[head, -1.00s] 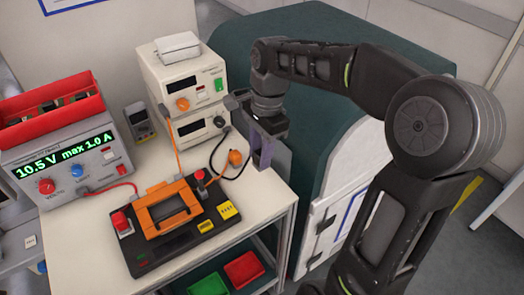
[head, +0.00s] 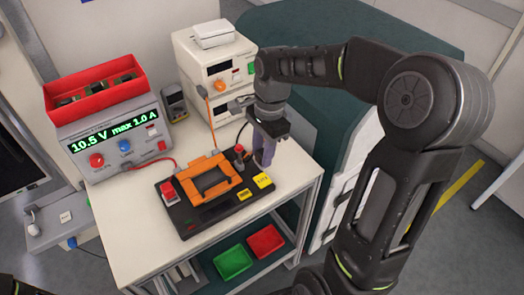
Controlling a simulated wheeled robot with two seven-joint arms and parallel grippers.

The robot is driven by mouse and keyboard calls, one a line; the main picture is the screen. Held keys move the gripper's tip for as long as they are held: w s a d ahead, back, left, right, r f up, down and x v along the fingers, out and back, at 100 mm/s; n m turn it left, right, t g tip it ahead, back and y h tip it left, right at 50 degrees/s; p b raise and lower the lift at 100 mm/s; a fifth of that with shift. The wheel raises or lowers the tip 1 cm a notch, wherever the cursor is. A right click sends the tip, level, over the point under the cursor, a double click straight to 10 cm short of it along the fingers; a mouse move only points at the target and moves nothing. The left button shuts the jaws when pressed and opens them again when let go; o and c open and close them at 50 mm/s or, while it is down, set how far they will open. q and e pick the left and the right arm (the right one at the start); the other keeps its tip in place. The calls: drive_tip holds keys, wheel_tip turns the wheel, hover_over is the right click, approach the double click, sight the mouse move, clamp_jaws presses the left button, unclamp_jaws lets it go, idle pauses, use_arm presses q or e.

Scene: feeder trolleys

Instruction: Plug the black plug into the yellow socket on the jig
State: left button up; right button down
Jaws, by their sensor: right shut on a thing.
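The jig is a black base plate (head: 212,218) on the white trolley top, carrying an orange clamp frame (head: 213,176). A larger yellow block (head: 263,181) sits at its right corner and a smaller yellow one (head: 244,195) beside it. I cannot tell which of them is the yellow socket. My right gripper (head: 265,158) points down just behind the jig's right end, its purple fingers shut. A black cable (head: 241,130) runs towards it; the black plug in its fingers is hidden by the gripper. My left gripper is out of view.
A power supply (head: 115,140) with a red bin (head: 97,88) stands left, a meter (head: 175,102) behind. Stacked white instruments (head: 212,65) stand at the back. A green bin (head: 233,262) and a red bin (head: 265,241) sit below. A dark green cabinet (head: 345,105) is at right.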

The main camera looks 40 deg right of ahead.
drive_tip(key=shift+f+b, duration=2.25)
drive_tip(key=shift+f, duration=0.65)
drive_tip(key=shift+f+b, duration=0.35)
drive_tip(key=shift+f, duration=0.25)
drive_tip(key=c, duration=1)
unclamp_jaws()
drive_tip(key=shift+o, duration=0.2)
drive_tip(key=r, duration=0.5)
drive_tip(key=d+r, duration=0.1)
drive_tip(key=r, duration=0.2)
drive_tip(key=shift+b, duration=0.3)
drive_tip(key=shift+s+f, duration=0.1)
drive_tip(key=shift+f, duration=0.05)
